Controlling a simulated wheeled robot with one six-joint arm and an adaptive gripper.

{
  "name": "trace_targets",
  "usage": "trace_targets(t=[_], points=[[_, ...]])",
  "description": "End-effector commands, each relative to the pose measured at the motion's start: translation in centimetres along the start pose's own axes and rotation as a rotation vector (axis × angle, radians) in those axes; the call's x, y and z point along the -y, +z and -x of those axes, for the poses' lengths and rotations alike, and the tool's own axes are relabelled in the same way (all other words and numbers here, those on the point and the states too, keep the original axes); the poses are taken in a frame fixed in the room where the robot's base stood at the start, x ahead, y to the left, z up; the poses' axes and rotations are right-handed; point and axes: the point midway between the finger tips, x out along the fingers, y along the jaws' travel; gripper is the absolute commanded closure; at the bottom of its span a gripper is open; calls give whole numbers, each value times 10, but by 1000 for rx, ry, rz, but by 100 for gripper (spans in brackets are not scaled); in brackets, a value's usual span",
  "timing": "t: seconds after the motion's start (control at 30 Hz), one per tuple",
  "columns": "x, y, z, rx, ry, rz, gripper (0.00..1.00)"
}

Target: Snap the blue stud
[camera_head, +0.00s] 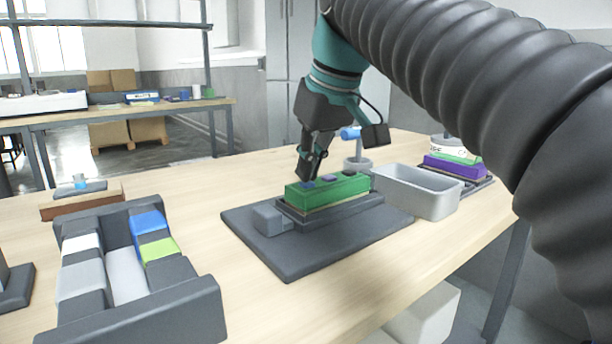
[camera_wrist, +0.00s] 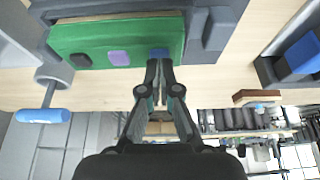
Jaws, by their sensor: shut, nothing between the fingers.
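A green block (camera_head: 335,192) sits in a dark fixture on a dark grey base plate (camera_head: 290,262). In the wrist view the green block (camera_wrist: 100,42) bears a row of studs: the blue stud (camera_wrist: 158,52), a purple stud (camera_wrist: 118,58) and a dark stud (camera_wrist: 80,61). The blue stud is at the end nearest my fingers and is partly hidden by them. My gripper (camera_head: 306,178) points down over the left end of the block, its fingers shut and empty. In the wrist view my fingertips (camera_wrist: 160,64) are right at the blue stud; I cannot tell whether they touch it.
A grey open bin (camera_head: 425,197) stands right of the plate. A blue-handled tool (camera_head: 350,133) stands in a round holder behind the block. A rack with coloured blocks (camera_head: 128,275) is at the left front. Purple and green pieces (camera_head: 455,166) lie at the far right.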

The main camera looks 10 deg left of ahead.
Motion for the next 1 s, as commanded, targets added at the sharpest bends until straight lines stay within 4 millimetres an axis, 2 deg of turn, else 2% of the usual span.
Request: trace_targets(t=[0.17,1.0], points=[[0,-2,4,0,0,0,100],[0,-26,60,-1,0,0,100]])
